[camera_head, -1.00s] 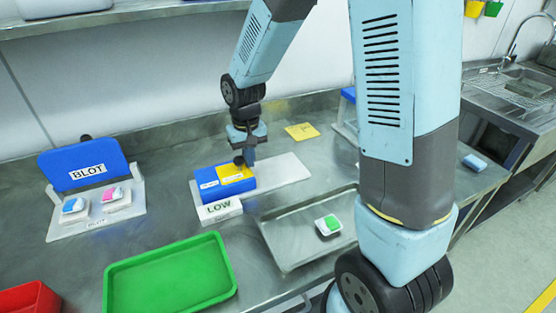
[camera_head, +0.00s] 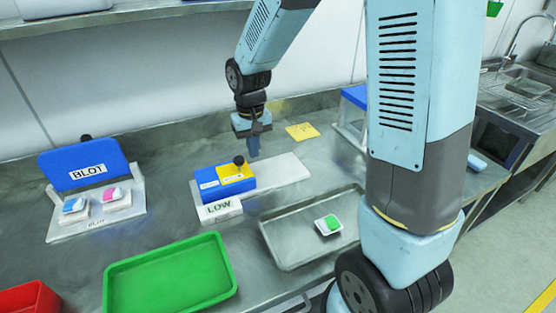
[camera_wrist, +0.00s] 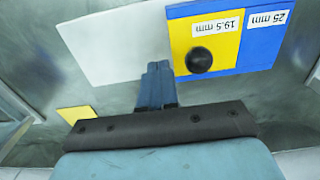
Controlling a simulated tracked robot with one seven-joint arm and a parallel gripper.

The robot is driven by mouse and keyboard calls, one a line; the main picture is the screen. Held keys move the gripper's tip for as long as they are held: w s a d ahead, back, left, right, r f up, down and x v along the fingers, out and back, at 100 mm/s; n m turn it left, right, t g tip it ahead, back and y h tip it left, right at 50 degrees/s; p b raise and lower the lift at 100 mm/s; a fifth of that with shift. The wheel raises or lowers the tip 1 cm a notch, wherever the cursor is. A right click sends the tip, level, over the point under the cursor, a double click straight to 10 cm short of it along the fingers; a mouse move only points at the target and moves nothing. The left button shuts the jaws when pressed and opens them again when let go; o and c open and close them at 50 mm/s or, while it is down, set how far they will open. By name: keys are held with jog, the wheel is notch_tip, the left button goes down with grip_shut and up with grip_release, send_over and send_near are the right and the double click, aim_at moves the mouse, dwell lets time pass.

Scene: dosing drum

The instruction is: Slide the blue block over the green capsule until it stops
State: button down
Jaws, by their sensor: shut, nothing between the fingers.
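The blue block (camera_head: 209,172) stands at the left end of a white base plate (camera_head: 285,170), behind a white "LOW" sign (camera_head: 219,208). A yellow plate (camera_head: 236,176) with a black knob (camera_head: 239,160) sits on its right part. The wrist view shows the blue block (camera_wrist: 262,40) labelled "25 mm" and the yellow plate (camera_wrist: 218,52) labelled "19.5 mm". My gripper (camera_head: 254,154) is shut and empty, to the right of the knob and apart from it. Its closed fingers (camera_wrist: 158,72) point toward the white plate. A green and white capsule (camera_head: 333,222) lies in a small white dish; none shows under the block.
The dish stands in a steel tray (camera_head: 277,247) at front right. A green tray (camera_head: 228,290) lies in front, a red bin (camera_head: 30,298) at left. The "BLOT" stand (camera_head: 88,172) holds two capsule dishes. A yellow note (camera_head: 302,131) lies behind. The white plate's right part is clear.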

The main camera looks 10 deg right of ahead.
notch_tip(320, 180, up, 5)
dwell(0.7)
dwell(0.3)
jog(key=s+d+r+m+t, duration=0.1)
jog(key=s+d+r+t, duration=0.1)
jog(key=s+d+r, duration=0.5)
jog(key=s+d+r+m+t, duration=0.1)
jog(key=s+d+r+t, duration=0.2)
jog(key=s+d+r, duration=0.4)
jog(key=s+r, duration=0.1)
jog(key=s, duration=0.4)
jog(key=shift+s+d+t, duration=0.2)
jog(key=shift+d+t, duration=0.1)
jog(key=shift+d, duration=0.1)
dwell(0.4)
